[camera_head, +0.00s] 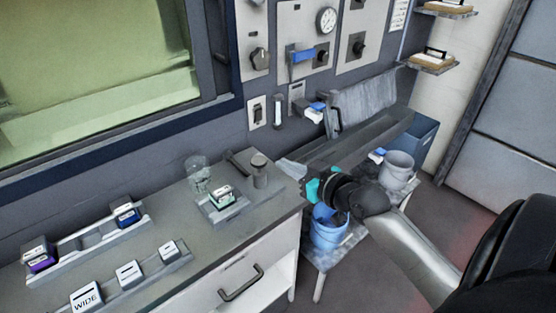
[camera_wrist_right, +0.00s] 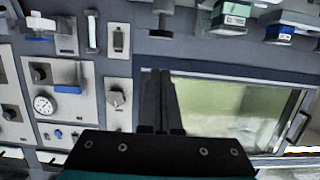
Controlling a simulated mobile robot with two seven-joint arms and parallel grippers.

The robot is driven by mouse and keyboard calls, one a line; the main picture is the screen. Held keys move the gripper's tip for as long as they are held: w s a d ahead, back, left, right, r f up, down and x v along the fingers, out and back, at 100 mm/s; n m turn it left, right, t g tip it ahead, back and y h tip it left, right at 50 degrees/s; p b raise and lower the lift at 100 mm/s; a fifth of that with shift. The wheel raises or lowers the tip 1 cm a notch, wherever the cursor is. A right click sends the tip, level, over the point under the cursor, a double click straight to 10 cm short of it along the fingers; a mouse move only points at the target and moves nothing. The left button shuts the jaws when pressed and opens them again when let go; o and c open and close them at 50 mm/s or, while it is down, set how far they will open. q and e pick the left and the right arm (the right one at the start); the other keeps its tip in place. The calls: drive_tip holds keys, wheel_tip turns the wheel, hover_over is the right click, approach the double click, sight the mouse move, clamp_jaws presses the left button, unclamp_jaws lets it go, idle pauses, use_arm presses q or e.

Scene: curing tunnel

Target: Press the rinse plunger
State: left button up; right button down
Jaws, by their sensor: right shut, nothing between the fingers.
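A grey cylinder with a rounded cap (camera_head: 259,168), which looks like the rinse plunger, stands upright near the right end of the counter. A dark capped stem, apparently the same thing, shows inverted at the top of the right wrist view (camera_wrist_right: 163,18). My right gripper (camera_head: 306,186), with a teal band, is to the right of the plunger beside the counter's end, apart from it in the picture. In the wrist view its dark fingers (camera_wrist_right: 159,78) are together and empty. In the head view its fingertips are hard to make out. My left gripper is not in view.
A clear beaker (camera_head: 198,175) and a stamp-like block on a small tray (camera_head: 223,207) stand left of the plunger. A blue bucket (camera_head: 327,232) and a grey pail (camera_head: 397,170) are on the right. Wall panels with knobs and a blue lever (camera_head: 303,56) stand behind.

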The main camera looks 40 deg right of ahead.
drive_tip(key=shift+s+r, duration=0.15)
drive_tip(key=shift+s, duration=0.4)
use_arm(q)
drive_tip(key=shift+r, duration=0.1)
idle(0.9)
